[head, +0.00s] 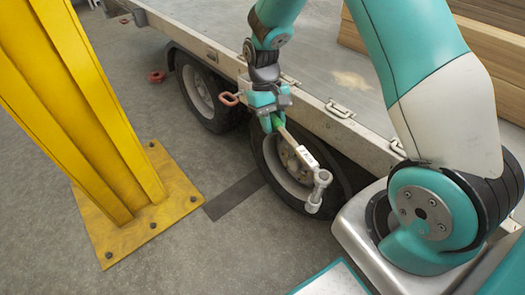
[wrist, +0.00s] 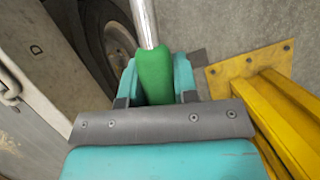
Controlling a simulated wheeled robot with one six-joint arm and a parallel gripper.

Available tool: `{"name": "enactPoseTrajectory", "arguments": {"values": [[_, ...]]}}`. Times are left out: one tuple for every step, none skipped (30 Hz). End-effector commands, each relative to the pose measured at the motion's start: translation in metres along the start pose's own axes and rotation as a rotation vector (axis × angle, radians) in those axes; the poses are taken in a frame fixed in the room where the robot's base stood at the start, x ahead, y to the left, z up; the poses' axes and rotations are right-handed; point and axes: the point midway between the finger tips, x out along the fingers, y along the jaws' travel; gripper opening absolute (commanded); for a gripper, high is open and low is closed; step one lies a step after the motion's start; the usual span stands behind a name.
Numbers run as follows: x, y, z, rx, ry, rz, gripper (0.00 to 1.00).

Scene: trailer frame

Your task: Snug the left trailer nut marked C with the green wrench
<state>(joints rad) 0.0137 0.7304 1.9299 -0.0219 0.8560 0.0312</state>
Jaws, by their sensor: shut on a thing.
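My gripper (head: 272,112) is shut on the green handle of the wrench (head: 300,152) beside the trailer's side rail. The wrench's pale shaft slants down to the right, with a label on it and a socket-like head (head: 318,190) at the far end. In the head view it passes in front of the near trailer wheel (head: 277,174) and partly covers its hub. In the wrist view the green handle (wrist: 154,75) sits between the fingers, the metal shaft running up out of frame. I cannot make out a nut marked C in either view.
A yellow post (head: 90,100) on a bolted base plate (head: 112,235) stands at the left. A second wheel (head: 200,92) is farther back under the trailer (head: 345,125). A letter D shows on the pale panel (wrist: 40,85) in the wrist view.

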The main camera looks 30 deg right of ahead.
Motion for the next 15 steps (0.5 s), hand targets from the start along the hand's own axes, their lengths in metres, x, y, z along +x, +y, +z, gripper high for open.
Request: {"name": "enactPoseTrajectory", "arguments": {"values": [[0.015,0.002,-0.005,0.027,0.014,-0.021,0.00],[0.022,0.003,-0.009,0.052,0.028,-0.037,0.00],[0.033,0.005,-0.014,0.089,0.054,-0.063,0.00],[0.043,0.006,-0.018,0.123,0.077,-0.086,0.00],[0.052,0.008,-0.022,0.162,0.107,-0.110,0.00],[0.065,0.010,-0.029,0.220,0.150,-0.145,0.00],[0.075,0.011,-0.033,0.268,0.187,-0.174,0.00],[0.084,0.013,-0.038,0.321,0.230,-0.200,0.00],[0.095,0.014,-0.043,0.394,0.287,-0.233,0.00],[0.102,0.016,-0.048,0.450,0.334,-0.256,0.00],[0.110,0.018,-0.052,0.509,0.382,-0.278,0.00],[0.118,0.020,-0.057,0.587,0.449,-0.298,0.00],[0.123,0.021,-0.060,0.645,0.499,-0.310,0.00],[0.129,0.022,-0.064,0.704,0.549,-0.321,0.00],[0.138,0.024,-0.069,0.786,0.622,-0.328,0.00]]}}
